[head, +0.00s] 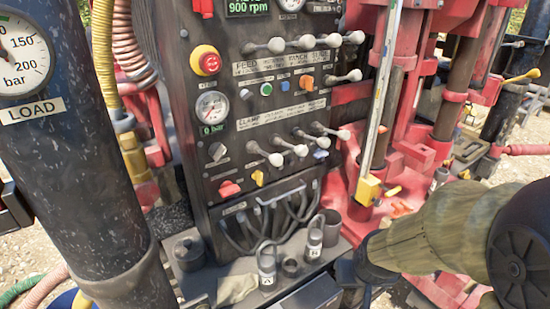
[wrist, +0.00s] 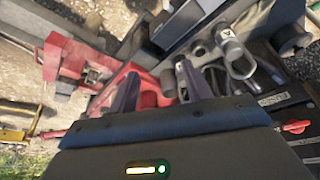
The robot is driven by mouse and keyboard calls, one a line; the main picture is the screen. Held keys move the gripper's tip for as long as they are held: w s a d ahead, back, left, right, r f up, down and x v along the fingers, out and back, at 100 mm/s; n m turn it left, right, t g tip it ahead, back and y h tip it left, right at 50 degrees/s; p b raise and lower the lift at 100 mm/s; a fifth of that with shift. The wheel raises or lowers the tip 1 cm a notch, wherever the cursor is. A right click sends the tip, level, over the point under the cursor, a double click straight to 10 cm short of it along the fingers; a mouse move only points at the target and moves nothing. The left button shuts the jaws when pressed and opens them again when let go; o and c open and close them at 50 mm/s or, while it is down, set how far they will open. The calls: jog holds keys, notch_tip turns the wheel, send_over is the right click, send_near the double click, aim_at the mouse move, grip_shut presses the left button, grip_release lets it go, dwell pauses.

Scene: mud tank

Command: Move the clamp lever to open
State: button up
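The control panel (head: 265,100) has a lower row of several levers with pale round knobs under a label starting with CLAMP. The leftmost of these, which I take as the clamp lever (head: 276,159), points out to the lower right. The other labels in that row are too small to read surely. My gripper (wrist: 157,72) is open and empty in the wrist view, its two dark fingers apart. In the head view my sleeved arm comes in from the lower right, and the gripper is low, right of and below the levers. The clamp lever cannot be made out in the wrist view.
An upper row of levers (head: 304,43), a red stop button (head: 206,61) and a gauge (head: 212,108) are on the panel. Shackles (head: 267,265) stand on the ledge below; one shows in the wrist view (wrist: 235,55). Red machinery and a yellow-ended upright rod (head: 382,90) stand to the right.

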jog(key=w+r+t, duration=0.3)
jog(key=w+t, duration=0.1)
jog(key=w, duration=0.3)
jog(key=w+a+r+n+t+y, duration=0.4)
jog(key=a+r+t+y, duration=0.2)
jog(key=a+r+y, duration=0.4)
notch_tip(320, 180, up, 3)
jog(key=shift+w+n+t+b, duration=0.15)
jog(key=shift+n+t+b, duration=0.15)
jog(key=shift+t+b, duration=0.15)
jog(key=shift+w+a, duration=0.1)
jog(key=p+x, duration=0.6)
jog(key=x, duration=1.1)
jog(key=shift+a, duration=0.15)
